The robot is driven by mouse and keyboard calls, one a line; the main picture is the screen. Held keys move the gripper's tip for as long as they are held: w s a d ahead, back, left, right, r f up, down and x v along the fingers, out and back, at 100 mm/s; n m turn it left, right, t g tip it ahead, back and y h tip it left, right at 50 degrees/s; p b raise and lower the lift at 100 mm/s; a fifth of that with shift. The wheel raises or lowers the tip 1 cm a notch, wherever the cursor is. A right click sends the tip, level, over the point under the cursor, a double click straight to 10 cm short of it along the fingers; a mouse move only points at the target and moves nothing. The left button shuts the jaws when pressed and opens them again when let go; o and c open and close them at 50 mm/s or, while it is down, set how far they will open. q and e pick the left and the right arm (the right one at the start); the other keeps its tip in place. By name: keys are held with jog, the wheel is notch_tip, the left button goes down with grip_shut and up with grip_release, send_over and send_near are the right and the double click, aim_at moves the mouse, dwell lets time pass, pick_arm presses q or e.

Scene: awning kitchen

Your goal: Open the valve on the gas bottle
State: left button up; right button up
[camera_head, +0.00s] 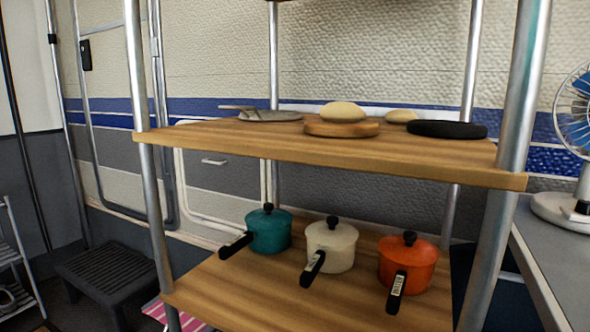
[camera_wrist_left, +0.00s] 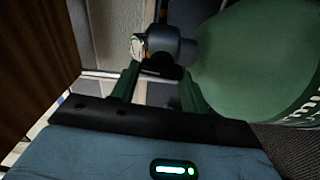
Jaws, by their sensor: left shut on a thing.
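The green gas bottle (camera_wrist_left: 258,60) fills the right of the left wrist view, with pale lettering at its lower right edge. A dark grey valve (camera_wrist_left: 170,45) with a round, silver-faced end sticks out from the bottle's neck towards the left. My left gripper (camera_wrist_left: 160,73) has its two green fingers on either side of a dark part of the valve and is shut on it. The exact contact at the fingertips is dark and hard to make out. The bottle, the valve and both grippers are out of the head view.
A wooden shelf unit (camera_head: 400,158) with metal posts stands in front of me, with buns and a black pan above, and teal (camera_head: 269,232), cream (camera_head: 333,247) and orange (camera_head: 408,265) pots below. A fan (camera_head: 570,205) stands at right. A brown panel (camera_wrist_left: 35,60) is left of my left gripper.

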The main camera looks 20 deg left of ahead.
pick_arm(q)
jog(key=shift+w+d+r+n, duration=0.15)
jog(key=shift+d+r+n, duration=0.15)
jog(key=shift+d+n, duration=0.25)
jog(key=shift+a, duration=0.1)
jog(key=o, duration=1)
jog(key=shift+a+f, duration=0.1)
jog(key=s, duration=0.2)
jog(key=s+p, duration=0.1)
jog(key=s, duration=0.2)
jog(key=s+p, duration=0.1)
jog(key=s, duration=0.2)
jog(key=shift+s+a+r, duration=0.1)
jog(key=shift+s+r, duration=0.05)
jog(key=shift+r, duration=0.15)
